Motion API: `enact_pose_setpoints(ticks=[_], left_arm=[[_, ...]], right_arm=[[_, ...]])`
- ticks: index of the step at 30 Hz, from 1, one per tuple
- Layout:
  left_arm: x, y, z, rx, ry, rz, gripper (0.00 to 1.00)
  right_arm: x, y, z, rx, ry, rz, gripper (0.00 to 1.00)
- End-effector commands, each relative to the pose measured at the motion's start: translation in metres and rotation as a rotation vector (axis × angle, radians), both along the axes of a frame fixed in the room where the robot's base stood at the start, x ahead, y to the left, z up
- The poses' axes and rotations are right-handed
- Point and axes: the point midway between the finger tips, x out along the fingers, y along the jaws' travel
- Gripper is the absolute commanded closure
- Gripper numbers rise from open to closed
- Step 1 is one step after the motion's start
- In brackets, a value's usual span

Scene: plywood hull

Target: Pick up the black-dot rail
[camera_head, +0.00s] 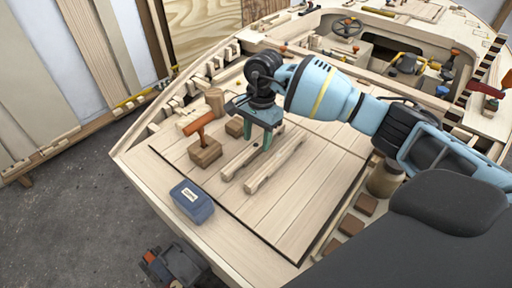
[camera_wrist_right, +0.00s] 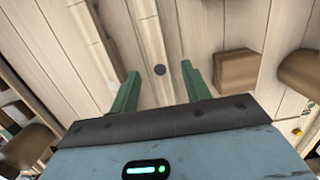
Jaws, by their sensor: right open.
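Two pale wooden rails lie side by side on the plank deck panel. In the wrist view the black-dot rail (camera_wrist_right: 147,35) has a round black dot on its face and runs between my fingers. It appears to be the left of the two in the head view (camera_head: 238,162), partly hidden by my gripper. The other rail (camera_head: 273,166) lies to its right and also shows in the wrist view (camera_wrist_right: 92,45). My right gripper (camera_head: 263,147) is open, its green fingers (camera_wrist_right: 160,72) on either side of the black-dot rail without visible grip. My left gripper is out of view.
Beside the rails are a brown block (camera_head: 234,127), an orange-handled tool on a block (camera_head: 205,152), a wooden cylinder (camera_head: 215,100) and a blue box (camera_head: 191,202). A jar (camera_head: 383,180) and small brown blocks line the right edge. The panel's front is clear.

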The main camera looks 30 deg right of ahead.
Motion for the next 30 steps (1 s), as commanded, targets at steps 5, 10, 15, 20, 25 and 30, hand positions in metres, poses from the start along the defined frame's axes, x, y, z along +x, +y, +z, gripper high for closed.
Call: enact_pose_setpoints(ticks=[5, 10, 15, 20, 25, 30], left_arm=[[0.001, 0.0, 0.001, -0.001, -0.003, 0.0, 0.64], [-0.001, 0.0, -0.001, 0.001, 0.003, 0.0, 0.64], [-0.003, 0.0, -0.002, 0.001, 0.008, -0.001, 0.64], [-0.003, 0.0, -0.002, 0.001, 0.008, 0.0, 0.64], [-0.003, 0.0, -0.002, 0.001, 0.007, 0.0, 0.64], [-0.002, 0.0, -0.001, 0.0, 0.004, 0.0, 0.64]], right_arm=[[-0.001, 0.002, -0.02, 0.0, 0.0, -0.001, 0.53], [-0.001, 0.003, -0.022, 0.0, -0.001, -0.001, 0.53], [-0.001, 0.002, -0.022, 0.0, -0.001, -0.001, 0.67], [-0.001, 0.002, -0.022, -0.001, -0.001, -0.001, 0.88], [-0.001, 0.002, -0.021, 0.0, -0.002, -0.001, 1.0], [0.0, 0.002, -0.021, 0.0, -0.002, -0.001, 1.0]])
